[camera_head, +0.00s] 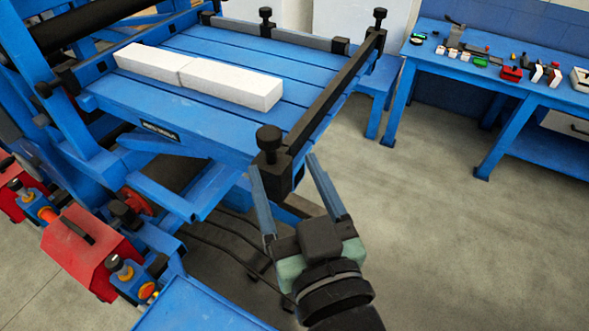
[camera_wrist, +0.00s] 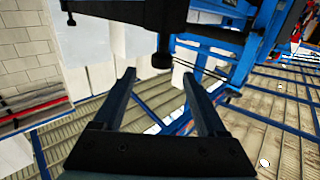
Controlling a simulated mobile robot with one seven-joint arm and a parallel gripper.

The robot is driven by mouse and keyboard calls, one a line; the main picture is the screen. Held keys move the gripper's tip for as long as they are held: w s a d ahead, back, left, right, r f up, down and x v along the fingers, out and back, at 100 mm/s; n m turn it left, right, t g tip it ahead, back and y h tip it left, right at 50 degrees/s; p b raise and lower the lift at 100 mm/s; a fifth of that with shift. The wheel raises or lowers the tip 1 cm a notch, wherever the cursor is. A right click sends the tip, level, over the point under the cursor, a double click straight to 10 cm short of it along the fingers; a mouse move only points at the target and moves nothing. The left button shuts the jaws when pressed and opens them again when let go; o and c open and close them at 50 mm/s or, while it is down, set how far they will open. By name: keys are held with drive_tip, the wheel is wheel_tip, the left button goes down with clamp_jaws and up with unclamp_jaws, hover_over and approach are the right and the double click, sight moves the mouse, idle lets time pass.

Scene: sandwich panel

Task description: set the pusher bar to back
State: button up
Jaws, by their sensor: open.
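The pusher bar (camera_head: 335,85) is a long black bar along the right edge of the blue table, with a black knob (camera_head: 268,138) upright at its near end and another (camera_head: 380,18) at its far end. My gripper (camera_head: 283,164) is open and empty at the near end, its two fingers spread on either side of the bar's end block in the head view. In the wrist view, the dark bar (camera_wrist: 110,11) crosses the top, and a black knob-like end (camera_wrist: 161,61) shows between and beyond the open fingertips (camera_wrist: 160,76). I cannot tell whether they touch.
Two white blocks (camera_head: 200,76) lie end to end on the blue table (camera_head: 215,125). Red boxes (camera_head: 90,250) stand at the lower left. A blue workbench (camera_head: 510,75) with small items stands at the right; floor between is clear.

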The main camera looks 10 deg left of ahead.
drive_tip(key=shift+p+v, duration=0.55)
drive_tip(key=shift+v, duration=0.7)
drive_tip(key=shift+w, duration=0.15)
